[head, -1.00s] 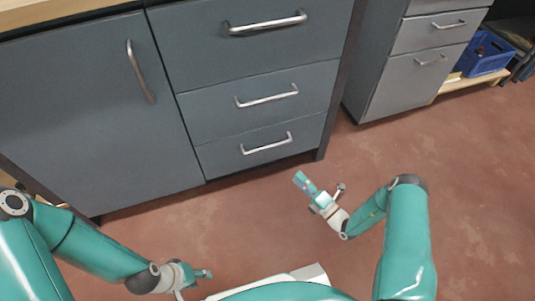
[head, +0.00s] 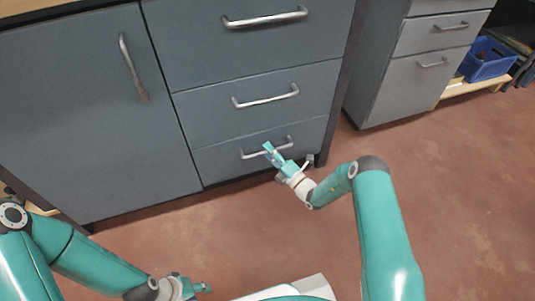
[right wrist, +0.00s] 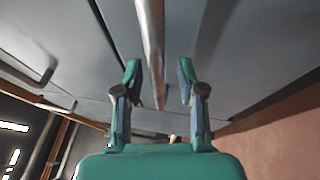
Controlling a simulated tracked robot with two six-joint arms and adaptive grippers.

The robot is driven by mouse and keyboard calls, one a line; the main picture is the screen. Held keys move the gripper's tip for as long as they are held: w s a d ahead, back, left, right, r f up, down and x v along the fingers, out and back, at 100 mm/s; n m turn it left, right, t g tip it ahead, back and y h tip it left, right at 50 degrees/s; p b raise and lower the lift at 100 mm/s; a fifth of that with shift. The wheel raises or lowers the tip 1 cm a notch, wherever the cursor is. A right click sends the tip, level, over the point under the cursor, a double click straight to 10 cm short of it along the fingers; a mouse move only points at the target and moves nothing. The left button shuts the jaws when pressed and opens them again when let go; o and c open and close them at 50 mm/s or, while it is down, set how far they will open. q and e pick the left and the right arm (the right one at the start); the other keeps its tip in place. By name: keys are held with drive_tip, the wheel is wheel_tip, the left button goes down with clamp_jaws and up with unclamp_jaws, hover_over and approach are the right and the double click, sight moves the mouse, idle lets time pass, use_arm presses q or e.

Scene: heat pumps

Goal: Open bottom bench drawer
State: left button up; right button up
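The bottom bench drawer (head: 225,165) is the lowest of three grey drawer fronts in the head view, and it is closed. Its silver bar handle (head: 252,153) is partly hidden behind my right gripper (head: 270,148). In the right wrist view the gripper (right wrist: 160,80) is open, its two green-tipped fingers apart, with a silver handle bar (right wrist: 152,50) running between them. I cannot tell whether the fingers touch the bar. My left gripper (head: 203,288) is low at the left, away from the drawers; its finger opening is unclear.
The middle drawer (head: 225,100) and top drawer (head: 200,40) above are closed, as is the cupboard door (head: 75,110) at the left. Another grey cabinet (head: 400,90) and a blue crate (head: 488,60) stand at the right. The reddish floor (head: 450,190) in front is clear.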

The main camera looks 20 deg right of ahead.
drive_tip(key=shift+w+a, duration=0.1)
drive_tip(key=shift+w, duration=0.1)
clamp_jaws()
